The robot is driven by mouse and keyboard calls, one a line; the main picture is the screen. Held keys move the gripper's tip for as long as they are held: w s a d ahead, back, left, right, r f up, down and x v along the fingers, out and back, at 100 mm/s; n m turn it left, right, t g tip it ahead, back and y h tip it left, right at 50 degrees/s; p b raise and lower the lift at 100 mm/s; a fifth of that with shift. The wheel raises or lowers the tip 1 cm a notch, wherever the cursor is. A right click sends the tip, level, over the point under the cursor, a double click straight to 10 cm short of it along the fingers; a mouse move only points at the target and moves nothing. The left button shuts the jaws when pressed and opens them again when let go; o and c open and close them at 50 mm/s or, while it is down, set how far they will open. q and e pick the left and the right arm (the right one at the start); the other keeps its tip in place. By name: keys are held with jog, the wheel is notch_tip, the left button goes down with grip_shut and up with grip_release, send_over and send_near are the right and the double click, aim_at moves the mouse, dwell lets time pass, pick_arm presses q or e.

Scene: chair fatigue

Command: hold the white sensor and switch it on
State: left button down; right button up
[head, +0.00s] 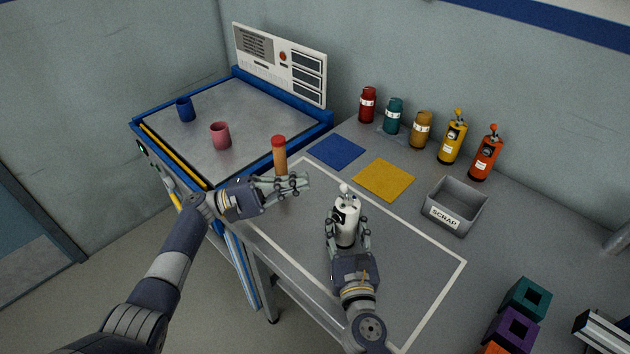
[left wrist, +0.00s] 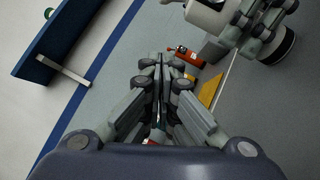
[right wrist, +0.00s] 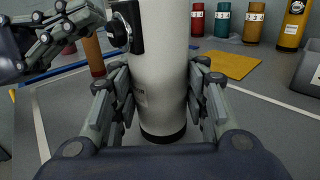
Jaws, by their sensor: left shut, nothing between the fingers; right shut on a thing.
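The white sensor (head: 346,222) stands upright, with a white knob on top and a black base. My right gripper (head: 348,238) is shut around its lower body. In the right wrist view the sensor (right wrist: 160,75) fills the middle between my fingers, and a black switch part (right wrist: 125,27) sits on its left side. My left gripper (head: 303,184) is shut and empty, left of the sensor and a little apart from it. In the left wrist view its fingers (left wrist: 162,68) are together, and the white sensor (left wrist: 212,12) shows partly at the top right.
An orange cylinder with a red top (head: 279,155) stands just behind my left gripper. Blue (head: 337,152) and yellow (head: 384,180) mats, a scrap bin (head: 455,207) and several coloured bottles and canisters (head: 421,130) lie beyond. Coloured blocks (head: 511,328) sit at the lower right.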

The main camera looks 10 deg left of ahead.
aim_at(345, 192)
pick_arm(q)
jog(key=s+d+r, duration=0.1)
jog(key=d+r, duration=0.2)
jog(key=d, duration=0.5)
jog(key=shift+s, duration=0.3)
jog(key=shift+s+d+r, duration=0.1)
jog(key=shift+d+r, duration=0.05)
jog(key=shift+r, duration=0.3)
dwell(0.7)
